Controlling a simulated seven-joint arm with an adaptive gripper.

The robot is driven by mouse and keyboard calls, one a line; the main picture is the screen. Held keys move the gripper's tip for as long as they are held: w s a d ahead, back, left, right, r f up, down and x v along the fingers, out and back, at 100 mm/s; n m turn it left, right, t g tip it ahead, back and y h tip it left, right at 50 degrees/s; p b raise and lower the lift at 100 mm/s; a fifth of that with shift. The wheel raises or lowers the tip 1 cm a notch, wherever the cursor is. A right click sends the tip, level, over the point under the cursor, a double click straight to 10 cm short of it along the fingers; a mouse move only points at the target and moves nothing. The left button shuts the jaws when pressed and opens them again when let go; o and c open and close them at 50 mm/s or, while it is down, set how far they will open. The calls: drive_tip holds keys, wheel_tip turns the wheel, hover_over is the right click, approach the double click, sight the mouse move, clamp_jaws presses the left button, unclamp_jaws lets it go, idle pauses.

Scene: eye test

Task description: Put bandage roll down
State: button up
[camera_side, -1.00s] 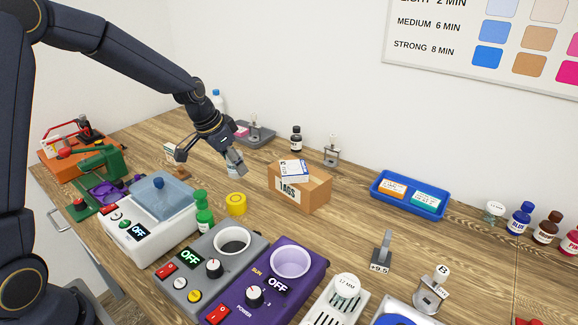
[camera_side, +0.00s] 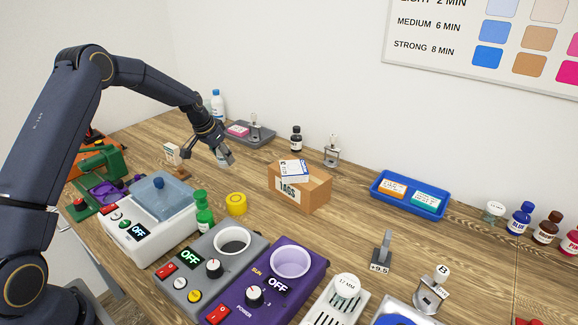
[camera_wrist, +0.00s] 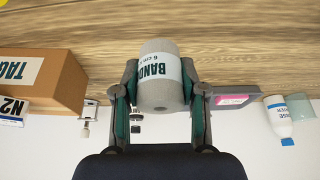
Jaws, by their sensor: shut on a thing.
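The bandage roll (camera_wrist: 158,85) is a light grey-white cylinder with a white "BAND… 6 cm" label. In the wrist view it sits between the two fingers of my gripper (camera_wrist: 160,75), which are shut on its sides. In the side view my gripper (camera_side: 222,159) is over the back left part of the wooden table (camera_side: 345,222), left of the cardboard TAGS box. The roll is small and partly covered by the fingers there. I cannot tell whether its underside touches the table.
The TAGS box (camera_side: 312,194) carries a small white box (camera_side: 294,170). A small carton (camera_side: 172,154) stands left of my gripper. A grey tray with a pink item (camera_side: 238,130) and a white bottle (camera_side: 218,103) are behind. A yellow roll (camera_side: 236,203) is in front, with bare wood between.

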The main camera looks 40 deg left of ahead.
sight(229, 176)
drive_tip(key=shift+w+a+f, duration=0.25)
drive_tip(key=shift+w+f, duration=0.45)
drive_tip(key=shift+f, duration=1.7)
drive_tip(key=shift+f, duration=0.2)
drive_tip(key=o, duration=0.9)
drive_tip(key=shift+o, duration=0.2)
drive_tip(key=shift+r, duration=0.15)
